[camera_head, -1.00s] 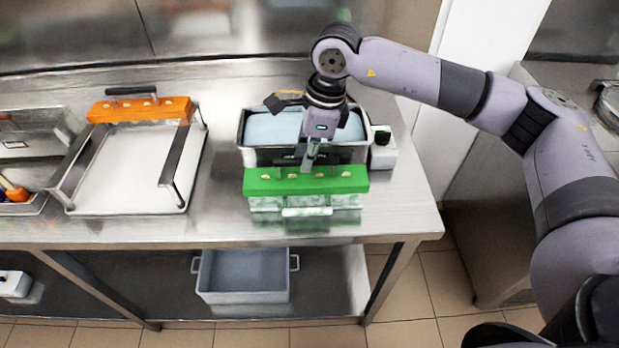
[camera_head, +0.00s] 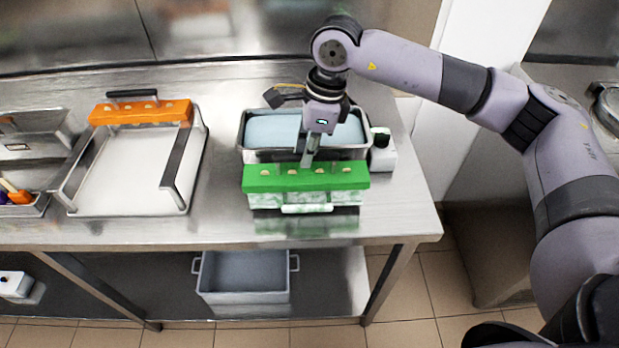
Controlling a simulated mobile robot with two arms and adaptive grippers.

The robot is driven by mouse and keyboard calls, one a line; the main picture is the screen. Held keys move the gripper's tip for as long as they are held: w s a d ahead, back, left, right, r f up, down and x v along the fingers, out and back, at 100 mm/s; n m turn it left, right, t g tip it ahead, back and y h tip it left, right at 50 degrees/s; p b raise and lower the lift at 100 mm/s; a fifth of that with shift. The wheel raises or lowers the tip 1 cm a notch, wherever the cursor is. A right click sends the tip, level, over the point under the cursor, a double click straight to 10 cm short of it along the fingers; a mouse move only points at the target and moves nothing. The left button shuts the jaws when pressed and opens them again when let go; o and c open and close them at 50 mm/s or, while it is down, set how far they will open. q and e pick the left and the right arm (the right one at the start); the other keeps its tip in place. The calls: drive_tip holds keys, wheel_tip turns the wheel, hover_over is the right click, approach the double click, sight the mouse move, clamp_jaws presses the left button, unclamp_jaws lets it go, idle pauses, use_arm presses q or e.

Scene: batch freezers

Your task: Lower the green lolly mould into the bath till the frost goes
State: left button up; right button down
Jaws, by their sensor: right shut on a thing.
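The green lolly mould (camera_head: 306,178) hangs level in front of the bath, with whitish frosted sides below its green top. My right gripper (camera_head: 307,164) is shut on it from above; the exact grip on its handle is partly hidden by the gripper. The bath (camera_head: 262,130) is a steel tank with pale blue liquid, on the table just behind the mould. The mould overlaps the bath's front wall in the picture, and a faint green reflection shows on the table below it. My left gripper is not in view.
A white box with a black knob (camera_head: 382,152) stands at the bath's right side. To the left, an orange mould (camera_head: 140,112) sits at the back of a white tray with a metal frame (camera_head: 125,214). A grey bin (camera_head: 243,278) is on the lower shelf.

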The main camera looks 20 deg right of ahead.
wheel_tip(320, 180, up, 12)
drive_tip(key=p, duration=0.5)
drive_tip(key=shift+f, duration=0.15)
idle(0.4)
drive_tip(key=w+d+p, duration=0.2)
drive_tip(key=w, duration=0.6)
drive_tip(key=w+d+p, duration=0.2)
drive_tip(key=w, duration=0.6)
drive_tip(key=shift+d+f, duration=0.25)
drive_tip(key=shift+f, duration=0.05)
idle(0.7)
drive_tip(key=shift+f, duration=0.2)
idle(0.9)
drive_tip(key=shift+f, duration=0.1)
